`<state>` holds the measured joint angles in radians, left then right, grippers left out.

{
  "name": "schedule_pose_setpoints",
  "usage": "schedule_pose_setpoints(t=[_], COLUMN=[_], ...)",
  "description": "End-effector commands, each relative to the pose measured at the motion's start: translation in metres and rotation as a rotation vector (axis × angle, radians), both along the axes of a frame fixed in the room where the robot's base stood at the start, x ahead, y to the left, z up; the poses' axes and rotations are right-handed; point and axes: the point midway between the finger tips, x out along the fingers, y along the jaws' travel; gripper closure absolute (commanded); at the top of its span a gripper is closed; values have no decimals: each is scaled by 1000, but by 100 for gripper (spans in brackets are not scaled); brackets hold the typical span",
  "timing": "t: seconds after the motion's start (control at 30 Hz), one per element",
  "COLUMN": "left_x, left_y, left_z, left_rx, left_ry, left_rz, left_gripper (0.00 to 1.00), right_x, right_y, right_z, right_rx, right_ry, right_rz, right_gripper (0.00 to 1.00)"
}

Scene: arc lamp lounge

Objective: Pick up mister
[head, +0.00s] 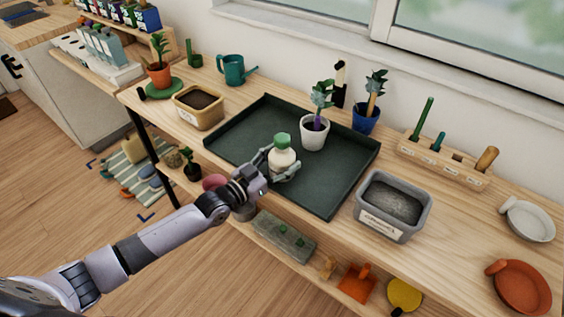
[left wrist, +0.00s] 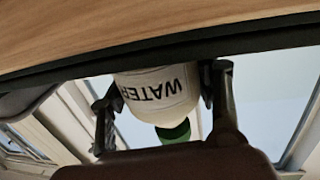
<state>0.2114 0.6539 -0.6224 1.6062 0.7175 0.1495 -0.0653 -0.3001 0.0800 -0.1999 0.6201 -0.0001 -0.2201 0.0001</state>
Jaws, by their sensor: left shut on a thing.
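The mister is a white bottle (head: 283,161) with a green top, held over the front part of the dark green tray (head: 232,133). My left gripper (head: 283,168) is shut around the bottle's body, one finger on each side. In the left wrist view the bottle (left wrist: 160,92) reads WATER and sits between the two fingers of my left gripper (left wrist: 160,105). The bottle looks about upright in the head view. I cannot tell whether its base touches the tray. My right gripper is not in view.
A white pot with a plant (head: 314,133) stands in the tray behind the bottle. A grey bin (head: 393,206) is right of the tray, a tan soil tub (head: 198,107) left. A teal watering can (head: 233,70) stands behind. The tray's front left floor is clear.

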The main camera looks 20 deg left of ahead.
Motion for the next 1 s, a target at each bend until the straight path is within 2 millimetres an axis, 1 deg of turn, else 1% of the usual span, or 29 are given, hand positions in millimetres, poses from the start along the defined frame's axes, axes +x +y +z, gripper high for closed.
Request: schedule_pose_setpoints(t=[0.03,0.07,0.4,0.67,0.77,0.87,0.97,1.0], left_x=[0,0,0,0,0,1,0,0], left_y=[0,0,0,0,0,0,0,-1], left_z=[0,0,0,3,7,17,33,41], left_rx=[0,0,0,-2,-3,-3,-4,-4], left_ry=[0,0,0,-4,-5,-6,-8,-8], left_rz=[0,0,0,0,0,0,0,-1], left_gripper=[60,62,84,85,85,85,85,85], right_x=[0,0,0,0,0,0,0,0], right_y=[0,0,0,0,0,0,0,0], right_z=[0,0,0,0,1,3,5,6], right_rx=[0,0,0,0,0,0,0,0], right_ry=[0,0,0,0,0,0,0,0], right_rz=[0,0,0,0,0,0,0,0], right_gripper=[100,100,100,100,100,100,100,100])
